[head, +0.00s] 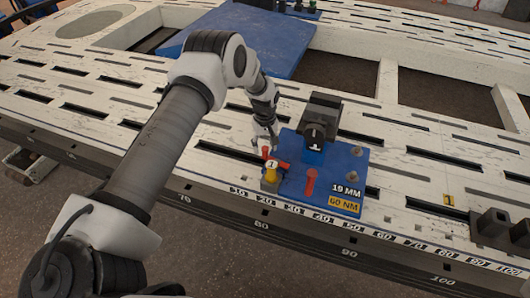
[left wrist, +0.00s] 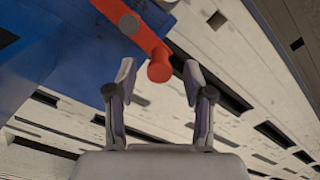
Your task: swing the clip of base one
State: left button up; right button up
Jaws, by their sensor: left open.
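The blue base (head: 335,185) lies on the white bench near its front edge, labelled "19 MM" and "60 NM". A black block on a blue stand (head: 316,125) rises from its back and bears a white mark. A red clip (head: 280,163) sits at the base's left side; in the left wrist view its red arm (left wrist: 145,38) ends in a round knob (left wrist: 160,71) over the base's edge. My left gripper (head: 265,148) is open just at the clip. In the left wrist view its fingertips (left wrist: 158,72) stand either side of the knob, with visible gaps. My right gripper is out of view.
A yellow peg (head: 271,174) with a round numbered top stands at the base's front left corner, close to my gripper. A red strip (head: 311,184) lies on the base. A dark block (head: 493,228) stands at the right. The slotted bench top (head: 400,150) is free right of the base.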

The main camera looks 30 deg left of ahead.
pick_arm(q)
jog(key=shift+f, duration=0.95)
grip_shut()
jog(key=shift+w+m, duration=0.1)
jog(key=shift+m, duration=0.2)
jog(key=m, duration=0.1)
jog(key=w+m+b, duration=0.1)
jog(key=m, duration=0.1)
jog(key=shift+w+d+f+b, duration=0.1)
jog(key=shift+w+d+b, duration=0.05)
jog(key=shift+b, duration=0.15)
jog(key=m, duration=0.1)
jog(key=w+m+b, duration=0.1)
jog(key=m, duration=0.1)
jog(key=d+m, duration=0.1)
jog(key=shift+w+m, duration=0.4)
jog(key=m, duration=0.1)
jog(key=w+d+m+b, duration=0.1)
jog(key=m, duration=0.1)
jog(key=shift+w+d+m, duration=0.15)
jog(key=shift+d+m, duration=0.2)
jog(key=shift+m, duration=0.65)
jog(key=shift+w+d+m, duration=0.15)
jog(key=shift+d+m, duration=0.15)
jog(key=shift+m, duration=0.7)
